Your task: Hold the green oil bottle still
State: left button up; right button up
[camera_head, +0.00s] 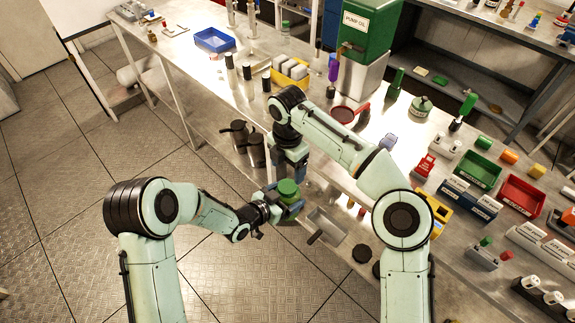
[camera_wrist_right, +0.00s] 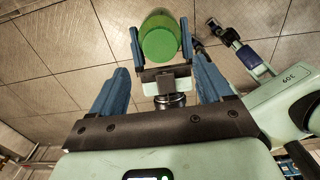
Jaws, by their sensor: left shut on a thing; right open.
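In the right wrist view the green bottle (camera_wrist_right: 159,38) is at the upper middle, between the blue fingers of my left gripper (camera_wrist_right: 162,46). My right gripper (camera_head: 289,174) points down just above and behind the bottle. In the wrist view my right gripper (camera_wrist_right: 158,85) is open, its fingers wide apart with nothing between them. The bottle's lower part is hidden.
A grey tray (camera_head: 327,228) lies to the right of the bottle. Dark round containers (camera_head: 240,137) stand to its upper left. A green pump oil tank (camera_head: 369,30), a red funnel (camera_head: 343,114), a green bin (camera_head: 478,170) and a red bin (camera_head: 521,196) are further along. Open floor lies left.

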aim_at(287, 186)
notch_tip(287, 186, down, 8)
jog(key=shift+f, duration=0.1)
dwell(0.5)
jog(key=c, duration=1.1)
jog(key=m, duration=0.6)
jog(key=shift+m, duration=0.3)
jog(key=o, duration=1.2)
jog(key=shift+c, duration=0.2)
